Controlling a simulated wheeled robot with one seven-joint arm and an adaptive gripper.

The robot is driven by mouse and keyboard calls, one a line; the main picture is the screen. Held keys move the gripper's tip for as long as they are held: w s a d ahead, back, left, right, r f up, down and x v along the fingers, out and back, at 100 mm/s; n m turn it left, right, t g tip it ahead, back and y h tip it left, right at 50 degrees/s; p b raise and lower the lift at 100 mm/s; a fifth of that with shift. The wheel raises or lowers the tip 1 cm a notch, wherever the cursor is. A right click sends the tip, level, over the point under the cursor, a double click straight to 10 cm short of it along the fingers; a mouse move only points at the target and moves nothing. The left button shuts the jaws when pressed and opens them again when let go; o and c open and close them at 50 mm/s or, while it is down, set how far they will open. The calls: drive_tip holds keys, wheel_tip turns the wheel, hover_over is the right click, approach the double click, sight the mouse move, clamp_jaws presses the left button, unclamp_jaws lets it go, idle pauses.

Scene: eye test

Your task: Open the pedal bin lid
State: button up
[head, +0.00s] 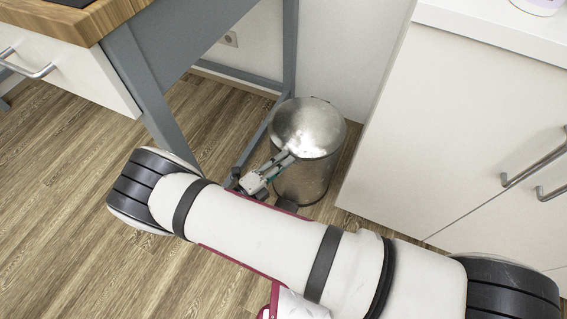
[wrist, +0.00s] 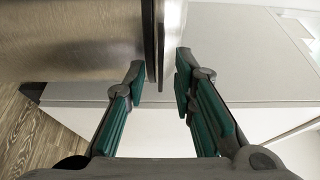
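The pedal bin (head: 318,179) is a round brushed-metal cylinder on the floor with a domed metal lid (head: 306,122), which looks shut in the head view. My gripper (head: 286,158) is at the lid's front left edge. In the wrist view the bin's body (wrist: 65,40) fills the upper left, and dark rim bands and the lid's edge (wrist: 173,30) run down the middle. My gripper (wrist: 160,80) is open there, one finger on each side of the rim line. I cannot tell whether either finger touches it. The bin's pedal is not visible.
A white cabinet (head: 445,130) with metal handles stands close to the bin's right. A grey-legged table (head: 150,80) with a wooden top and drawer stands at left. Its frame runs close behind and left of the bin. Wooden floor (head: 60,190) is clear at left.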

drive_tip(key=shift+w+d, duration=0.15)
clamp_jaws()
drive_tip(key=shift+r, duration=0.15)
